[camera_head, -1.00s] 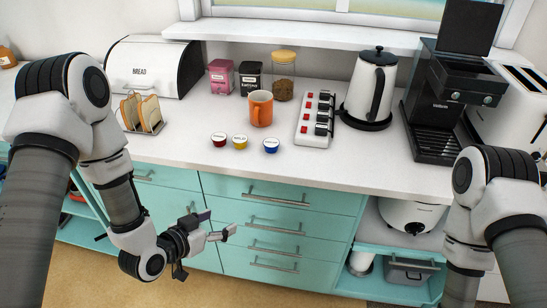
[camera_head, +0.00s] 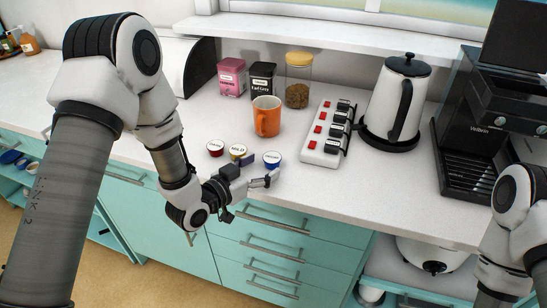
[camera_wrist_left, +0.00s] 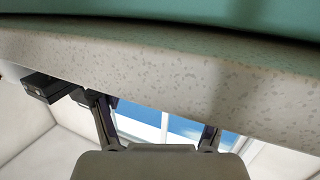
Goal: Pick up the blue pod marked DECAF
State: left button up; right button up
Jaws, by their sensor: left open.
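The blue pod (camera_head: 272,159) with a white lid lies on the white counter (camera_head: 330,195) near its front edge; its lettering is too small to read surely. My left gripper (camera_head: 257,180) is open and empty at the counter's front edge, just in front of the blue pod. In the left wrist view its two fingers (camera_wrist_left: 158,130) are apart, with the speckled counter edge (camera_wrist_left: 150,75) close by; no pod can be made out there.
An orange mug (camera_head: 266,117) stands behind the pods. A white power strip (camera_head: 322,150) lies to their right, then a kettle (camera_head: 395,105) and a coffee machine (camera_head: 470,150). Canisters and a jar (camera_head: 298,82) stand behind. Teal drawers (camera_head: 270,240) with handles are below the edge.

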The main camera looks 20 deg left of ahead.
aim_at(266, 164)
pick_arm(q)
jog(key=x, duration=0.3)
jog(key=shift+d, duration=0.2)
jog(key=shift+a, duration=0.1)
jog(key=shift+c, duration=0.7)
jog(key=c, duration=0.6)
jog(key=shift+r, duration=0.1)
jog(key=shift+c, duration=0.2)
